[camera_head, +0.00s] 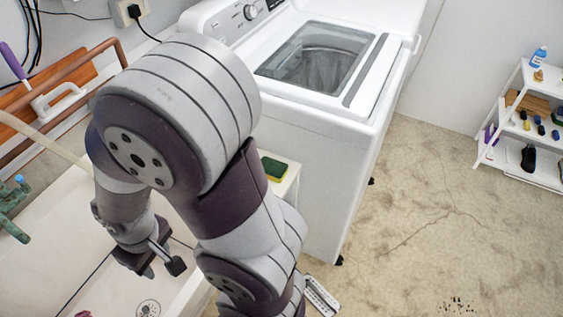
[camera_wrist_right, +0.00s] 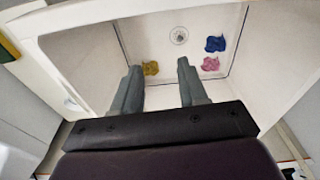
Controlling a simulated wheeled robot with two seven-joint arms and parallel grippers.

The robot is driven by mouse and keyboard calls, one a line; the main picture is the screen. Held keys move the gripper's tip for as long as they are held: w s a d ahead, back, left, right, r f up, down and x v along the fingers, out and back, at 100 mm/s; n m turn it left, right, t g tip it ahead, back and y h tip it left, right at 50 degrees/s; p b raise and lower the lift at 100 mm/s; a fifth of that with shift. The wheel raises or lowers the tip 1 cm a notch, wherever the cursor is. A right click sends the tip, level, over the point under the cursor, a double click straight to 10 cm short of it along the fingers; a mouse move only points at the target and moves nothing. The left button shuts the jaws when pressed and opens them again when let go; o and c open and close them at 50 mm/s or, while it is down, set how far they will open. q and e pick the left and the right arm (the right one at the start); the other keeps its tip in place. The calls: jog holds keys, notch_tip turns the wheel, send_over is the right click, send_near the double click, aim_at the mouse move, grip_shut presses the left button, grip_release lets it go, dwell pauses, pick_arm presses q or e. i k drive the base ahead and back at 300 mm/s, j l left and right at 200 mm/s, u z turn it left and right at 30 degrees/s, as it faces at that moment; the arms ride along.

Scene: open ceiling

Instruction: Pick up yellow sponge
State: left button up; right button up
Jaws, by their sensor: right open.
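In the right wrist view, a small yellow lumpy piece (camera_wrist_right: 150,68), possibly the yellow sponge, lies on the sink floor. It appears between the fingertips of my right gripper (camera_wrist_right: 159,67), below them and apart. In the head view, my right gripper (camera_head: 158,265) points down over the white sink (camera_head: 50,262), open and empty; the yellow piece is hidden there. Another sponge, green on top with a yellow side (camera_head: 274,168), lies on a small white stand beside the washing machine. My left gripper is not in view.
A blue piece (camera_wrist_right: 215,44) and a pink piece (camera_wrist_right: 210,64) lie near the drain (camera_wrist_right: 179,36) in the sink. The sink walls enclose the gripper's surroundings. A green tap (camera_head: 14,208) stands at left. The washing machine (camera_head: 330,130) stands behind; open floor is at right.

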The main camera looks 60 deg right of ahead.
aim_at(276, 171)
jog(key=l+z, duration=0.1)
jog(key=z, duration=0.3)
jog(key=l+z, duration=0.1)
jog(key=z, duration=0.3)
jog(key=l+z, duration=0.1)
jog(key=z, duration=0.35)
jog(key=l+z, duration=0.1)
jog(key=z, duration=0.3)
jog(key=i+z, duration=0.1)
jog(key=z, duration=0.3)
